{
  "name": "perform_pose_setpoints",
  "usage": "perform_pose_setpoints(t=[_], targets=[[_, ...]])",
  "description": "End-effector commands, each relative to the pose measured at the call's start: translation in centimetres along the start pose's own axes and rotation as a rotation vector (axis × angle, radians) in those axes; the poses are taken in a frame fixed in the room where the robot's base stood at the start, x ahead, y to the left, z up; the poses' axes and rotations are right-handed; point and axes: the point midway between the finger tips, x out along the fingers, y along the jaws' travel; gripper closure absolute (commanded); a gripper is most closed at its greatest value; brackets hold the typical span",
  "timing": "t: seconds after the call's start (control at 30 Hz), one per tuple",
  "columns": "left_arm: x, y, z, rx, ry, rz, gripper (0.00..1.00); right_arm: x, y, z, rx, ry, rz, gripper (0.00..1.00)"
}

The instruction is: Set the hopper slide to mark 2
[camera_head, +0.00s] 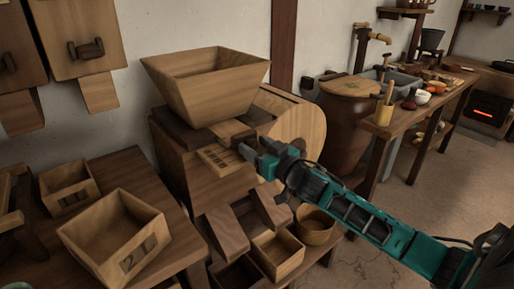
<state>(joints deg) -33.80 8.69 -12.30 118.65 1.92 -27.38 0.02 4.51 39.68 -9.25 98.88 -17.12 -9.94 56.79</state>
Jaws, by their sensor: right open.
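The wooden hopper (207,91) sits on top of the quern's dark wooden body (185,160). Below its front edge is a light wooden plate (216,157) with small dark marks, which looks like the hopper slide's scale. The marks are too small to read, so I cannot tell where the slide is set. My teal right gripper (249,150) comes in from the lower right and is open. Its fingertips are at the right end of the slide area, by a small wooden part; I cannot tell whether they touch it. My left gripper is not in view.
A numbered wooden box (84,231) and a smaller box (85,190) stand on the left table. A round wooden bowl (315,229) and a small box (290,262) stand below the quern. A barrel (347,125) and a bench with crockery (425,105) are behind my right arm.

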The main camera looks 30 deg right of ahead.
Motion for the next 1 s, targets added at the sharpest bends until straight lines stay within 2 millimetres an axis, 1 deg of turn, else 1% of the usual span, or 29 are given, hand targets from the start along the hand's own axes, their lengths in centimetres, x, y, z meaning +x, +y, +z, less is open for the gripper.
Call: perform_pose_setpoints(t=[0.23, 0.83, 1.0], targets=[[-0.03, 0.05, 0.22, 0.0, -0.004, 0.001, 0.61, 0.02, -0.01, 0.01, 0.0, 0.0, 0.0, 0.42], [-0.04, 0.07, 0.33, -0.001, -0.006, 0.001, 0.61, 0.01, -0.01, 0.01, 0.0, 0.0, 0.0, 1.0], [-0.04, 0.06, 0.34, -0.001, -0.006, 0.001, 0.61, 0.01, -0.01, 0.02, 0.0, 0.0, 0.0, 1.0]])
